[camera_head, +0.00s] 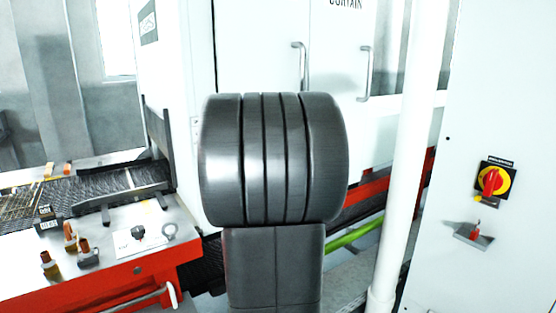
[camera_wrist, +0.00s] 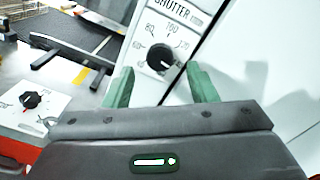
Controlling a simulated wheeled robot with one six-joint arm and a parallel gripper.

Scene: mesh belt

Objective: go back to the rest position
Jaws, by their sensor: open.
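My gripper (camera_wrist: 160,77) shows in the wrist view with its two green fingers spread apart and nothing between them. Beyond the fingertips is a black round shutter knob (camera_wrist: 160,57) on a white panel (camera_wrist: 186,18) with a printed number scale. The fingers appear to stand either side of the knob's lower part in the picture; I cannot tell how close they are in depth. In the head view my dark ribbed arm fills the middle and hides my gripper and that knob.
A mesh belt (camera_head: 88,192) runs at the left beside a red-edged table (camera_head: 150,256) with a smaller knob (camera_head: 138,232) and several small bottles. A white post (camera_head: 402,180) and a cabinet with a red-yellow switch (camera_head: 492,181) stand at the right. Door handles (camera_head: 301,66) stick out behind my arm.

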